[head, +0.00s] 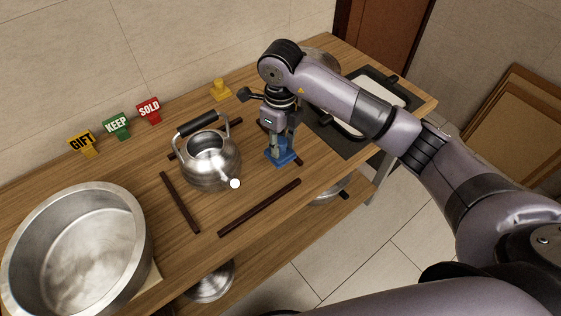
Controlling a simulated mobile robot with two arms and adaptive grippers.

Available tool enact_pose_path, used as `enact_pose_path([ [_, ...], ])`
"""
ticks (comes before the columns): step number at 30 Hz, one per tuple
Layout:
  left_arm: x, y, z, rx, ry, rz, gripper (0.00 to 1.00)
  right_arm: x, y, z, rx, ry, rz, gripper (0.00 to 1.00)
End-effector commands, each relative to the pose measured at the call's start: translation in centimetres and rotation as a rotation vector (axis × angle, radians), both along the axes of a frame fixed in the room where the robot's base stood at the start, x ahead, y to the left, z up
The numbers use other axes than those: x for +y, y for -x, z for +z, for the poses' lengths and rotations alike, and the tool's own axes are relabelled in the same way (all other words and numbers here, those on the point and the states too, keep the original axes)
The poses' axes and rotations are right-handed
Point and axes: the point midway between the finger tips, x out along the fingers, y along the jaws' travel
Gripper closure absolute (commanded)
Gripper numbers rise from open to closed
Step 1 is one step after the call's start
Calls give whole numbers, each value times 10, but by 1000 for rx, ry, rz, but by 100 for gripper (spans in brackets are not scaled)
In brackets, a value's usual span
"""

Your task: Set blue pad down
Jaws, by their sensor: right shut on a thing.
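The blue pad (281,158) is in the head view, right of the kettle, between the jaws of my right gripper (280,144). The gripper points down and is shut on the pad. The pad's flat base is at or just above the wooden counter; I cannot tell whether it touches. The gripper's fingers hide part of the pad. My left gripper is not in view.
A steel kettle (208,160) stands left of the gripper, among dark strips, including one in front (259,207). A large steel pot (78,248) stands at left. GIFT (82,142), KEEP (117,126) and SOLD (149,109) signs and a yellow piece (219,90) line the back.

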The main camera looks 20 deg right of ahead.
Motion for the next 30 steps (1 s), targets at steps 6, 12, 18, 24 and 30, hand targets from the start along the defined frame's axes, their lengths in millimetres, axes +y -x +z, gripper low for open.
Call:
enact_pose_path([
  [6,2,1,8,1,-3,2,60,0,0,-37,1,0,-1,100],
  [12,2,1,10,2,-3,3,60,0,0,-52,1,0,1,100],
  [18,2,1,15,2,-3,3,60,1,1,-81,3,-1,0,100],
  [24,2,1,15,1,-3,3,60,0,0,-87,-1,0,1,100],
  [30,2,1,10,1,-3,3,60,0,0,-91,-1,0,2,100],
])
